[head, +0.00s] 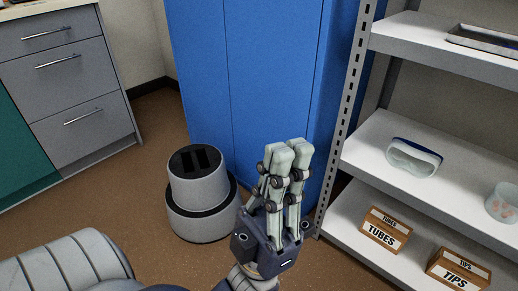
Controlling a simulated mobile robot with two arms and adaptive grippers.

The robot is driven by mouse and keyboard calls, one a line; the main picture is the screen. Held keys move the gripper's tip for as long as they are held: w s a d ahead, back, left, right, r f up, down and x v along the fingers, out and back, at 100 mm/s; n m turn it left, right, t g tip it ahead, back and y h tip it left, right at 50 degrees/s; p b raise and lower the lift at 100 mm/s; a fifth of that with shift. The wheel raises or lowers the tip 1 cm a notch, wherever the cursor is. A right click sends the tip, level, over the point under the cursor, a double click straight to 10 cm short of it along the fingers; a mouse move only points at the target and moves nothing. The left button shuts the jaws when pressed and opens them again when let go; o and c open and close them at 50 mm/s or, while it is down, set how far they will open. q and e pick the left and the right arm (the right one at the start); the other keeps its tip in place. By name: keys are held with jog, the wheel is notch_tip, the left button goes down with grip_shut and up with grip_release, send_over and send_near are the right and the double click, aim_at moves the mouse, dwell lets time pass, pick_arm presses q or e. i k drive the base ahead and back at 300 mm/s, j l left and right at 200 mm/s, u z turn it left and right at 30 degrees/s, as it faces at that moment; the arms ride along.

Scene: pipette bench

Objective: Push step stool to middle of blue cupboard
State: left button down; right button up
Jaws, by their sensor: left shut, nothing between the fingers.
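The step stool (199,187) is a grey round two-tier stool with a black slotted top. It stands upright on the brown floor in front of the left part of the blue cupboard (258,80). The cupboard is tall, with its doors shut, and its top is out of view. My left gripper (289,150) is shut and empty, with its fingers pointing up in front of the cupboard's right part. It is to the right of the stool, and my wrist is close to the stool's lower right side; I cannot tell if they touch. My right gripper is not in view.
A grey metal shelf unit (345,130) stands close on the right, holding goggles (413,157), a TUBES box (385,231) and a TIPS box (458,270). A grey drawer cabinet (68,90) stands at the left. Open floor (110,205) lies left of the stool.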

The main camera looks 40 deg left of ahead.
aim_at(203, 199)
jog(key=j+z, duration=0.3)
jog(key=j, duration=0.3)
jog(key=j+z, duration=0.35)
jog(key=j, duration=0.3)
jog(key=k+j+z, duration=0.3)
jog(key=j, duration=0.25)
jog(key=k+j, duration=0.1)
jog(key=j, duration=0.45)
jog(key=k+j, duration=0.1)
jog(key=j, duration=1)
jog(key=k+z, duration=0.05)
